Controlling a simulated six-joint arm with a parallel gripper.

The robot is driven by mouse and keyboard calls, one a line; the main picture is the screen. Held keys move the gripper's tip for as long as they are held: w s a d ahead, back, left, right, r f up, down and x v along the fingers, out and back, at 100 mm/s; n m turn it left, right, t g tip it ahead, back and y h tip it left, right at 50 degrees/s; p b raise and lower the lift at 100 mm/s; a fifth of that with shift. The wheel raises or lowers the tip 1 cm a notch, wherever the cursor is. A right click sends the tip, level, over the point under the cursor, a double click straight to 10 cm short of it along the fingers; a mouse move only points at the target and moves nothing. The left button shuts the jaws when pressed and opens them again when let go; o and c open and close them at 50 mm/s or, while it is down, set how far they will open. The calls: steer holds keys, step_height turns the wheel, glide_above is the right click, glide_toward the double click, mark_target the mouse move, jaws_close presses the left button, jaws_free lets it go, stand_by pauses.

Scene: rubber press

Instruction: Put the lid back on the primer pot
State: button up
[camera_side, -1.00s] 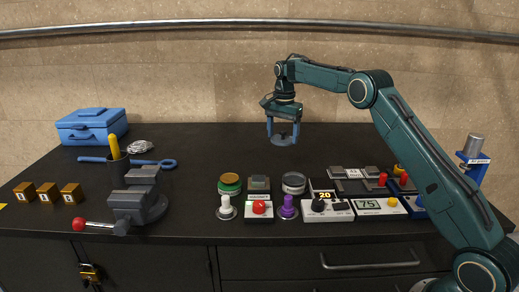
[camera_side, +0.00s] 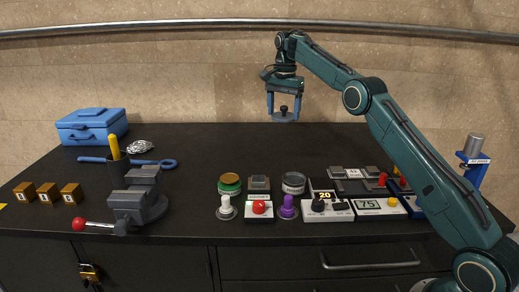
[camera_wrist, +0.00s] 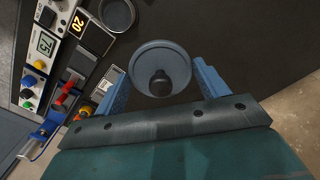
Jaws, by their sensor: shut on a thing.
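My gripper (camera_side: 284,109) is shut on a grey round lid (camera_side: 285,118) with a dark knob, and holds it level, high above the black bench. The pot's rim (camera_wrist: 117,27) also shows at the top of the wrist view, apart from the lid. I cannot read a name on the pot.
Control boxes (camera_side: 326,207) sit close on the right. A vise (camera_side: 139,200) and blue toolbox (camera_side: 92,126) are at the left. The back middle is clear.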

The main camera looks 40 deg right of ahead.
mark_target(286, 119)
stand_by(0.7)
steer(key=f+n, duration=0.1)
steer(key=s+a+n, duration=0.1)
steer(key=n, duration=0.1)
steer(key=shift+f, duration=0.4)
steer(key=n, duration=0.1)
steer(key=s+f+n, duration=0.1)
steer(key=n, duration=0.1)
steer(key=shift+s+a+f, duration=0.2)
steer(key=shift+a+f, duration=0.1)
steer(key=shift+a, duration=0.1)
steer(key=s+a+f+n, duration=0.3)
steer(key=s+f+n, duration=0.2)
steer(key=s+n, duration=0.2)
steer(key=shift+s+a+f+n, duration=0.2)
steer(key=shift+n, duration=0.1)
steer(key=shift+f, duration=0.1)
steer(key=shift+f, duration=3.1)
steer(key=shift+f, duration=0.15)
